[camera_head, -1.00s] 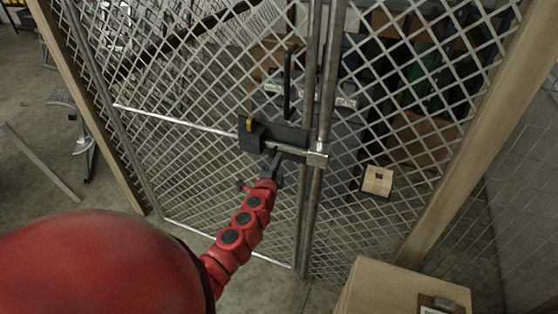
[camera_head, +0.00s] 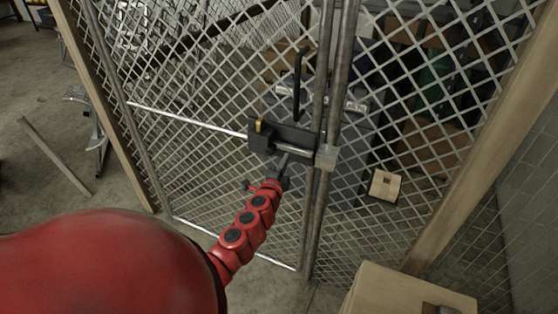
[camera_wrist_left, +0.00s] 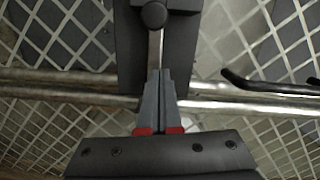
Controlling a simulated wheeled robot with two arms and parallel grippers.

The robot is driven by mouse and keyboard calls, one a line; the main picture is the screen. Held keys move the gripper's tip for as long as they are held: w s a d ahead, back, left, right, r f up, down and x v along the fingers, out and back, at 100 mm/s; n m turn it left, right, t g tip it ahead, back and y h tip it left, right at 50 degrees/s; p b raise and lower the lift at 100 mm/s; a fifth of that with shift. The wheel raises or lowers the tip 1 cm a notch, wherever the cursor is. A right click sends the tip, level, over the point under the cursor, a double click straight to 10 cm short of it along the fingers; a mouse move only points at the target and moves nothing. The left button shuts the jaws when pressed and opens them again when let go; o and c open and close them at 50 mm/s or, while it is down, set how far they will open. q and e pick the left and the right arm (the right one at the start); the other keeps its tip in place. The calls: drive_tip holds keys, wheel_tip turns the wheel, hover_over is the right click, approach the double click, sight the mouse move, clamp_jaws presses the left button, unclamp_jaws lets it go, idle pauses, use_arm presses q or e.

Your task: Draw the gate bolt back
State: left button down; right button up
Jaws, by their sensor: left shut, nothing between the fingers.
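The gate bolt is a dark housing (camera_head: 284,137) on the mesh gate (camera_head: 215,150), with a yellow piece at its left end. A silver rod (camera_head: 293,150) runs from it toward a pale metal block (camera_head: 326,157) on the post. In the left wrist view the silver rod (camera_wrist_left: 155,48) and a round dark knob (camera_wrist_left: 154,14) show against the dark housing. My left gripper (camera_head: 284,158) is shut and empty, just below the housing. In the wrist view its fingertips (camera_wrist_left: 158,74) point at the rod, short of the knob; contact cannot be told. My right gripper is out of view.
A black upright handle (camera_head: 300,85) rises above the bolt beside the gate posts (camera_head: 330,90). A cardboard box (camera_head: 410,293) stands at the lower right, in front of the fence. Shelving and boxes lie behind the mesh.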

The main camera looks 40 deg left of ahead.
use_arm(q)
drive_tip(key=b+v, duration=0.2)
drive_tip(key=v, duration=0.7)
drive_tip(key=w+d+r+n+g+y, duration=0.1)
drive_tip(key=w+d+n+g+y, duration=0.2)
drive_tip(key=d+n+g+y, duration=0.3)
drive_tip(key=s+a+p+x, duration=0.2)
drive_tip(key=p+x, duration=0.3)
drive_tip(key=x, duration=0.8)
drive_tip(key=shift+a+y, duration=0.25)
drive_tip(key=shift+y, duration=0.15)
drive_tip(key=shift+s+r, duration=0.1)
